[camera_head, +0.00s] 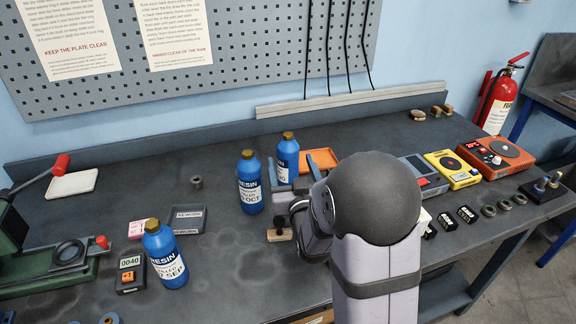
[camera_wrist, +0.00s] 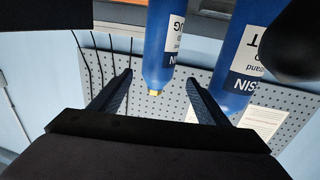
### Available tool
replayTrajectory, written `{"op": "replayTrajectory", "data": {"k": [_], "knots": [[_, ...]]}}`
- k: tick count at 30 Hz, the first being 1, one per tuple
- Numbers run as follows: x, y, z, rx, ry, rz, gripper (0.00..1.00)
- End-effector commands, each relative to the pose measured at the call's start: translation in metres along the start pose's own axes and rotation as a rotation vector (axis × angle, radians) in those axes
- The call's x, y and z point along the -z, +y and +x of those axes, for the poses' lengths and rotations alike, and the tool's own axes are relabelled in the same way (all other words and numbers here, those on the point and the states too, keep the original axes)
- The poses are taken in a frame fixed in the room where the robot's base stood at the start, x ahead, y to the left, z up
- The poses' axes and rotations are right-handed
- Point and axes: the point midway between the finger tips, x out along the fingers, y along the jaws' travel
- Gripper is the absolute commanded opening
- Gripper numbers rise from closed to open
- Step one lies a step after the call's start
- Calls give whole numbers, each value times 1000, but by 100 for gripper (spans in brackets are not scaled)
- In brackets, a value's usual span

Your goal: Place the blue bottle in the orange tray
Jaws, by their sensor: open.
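Three blue bottles with gold caps stand upright on the bench. One (camera_head: 287,150) is at the back, just left of the orange tray (camera_head: 322,158), and its label seems to end in UG in the wrist view (camera_wrist: 160,45). A second, labelled OCT (camera_head: 250,183), stands to its left and also shows in the wrist view (camera_wrist: 243,50). The third, labelled SEP (camera_head: 164,258), is at the front left. My gripper (camera_head: 293,174) is open at the back bottle, with a finger to either side in the wrist view (camera_wrist: 158,82). Contact is unclear. My arm partly hides the tray.
A green press (camera_head: 45,250) stands far left. Yellow (camera_head: 452,170) and orange (camera_head: 495,157) instruments stand right of my arm. The back-left bench is mostly clear.

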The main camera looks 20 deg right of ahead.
Motion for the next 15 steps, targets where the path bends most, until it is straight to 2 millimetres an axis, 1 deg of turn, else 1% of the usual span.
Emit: {"op": "replayTrajectory", "data": {"k": [1,4,10,15], "knots": [[-6,0,0,0,-2,0,69],[-11,0,0,0,0,0,69],[-11,0,2,0,2,1,69],[-10,0,15,-1,1,1,69]]}}
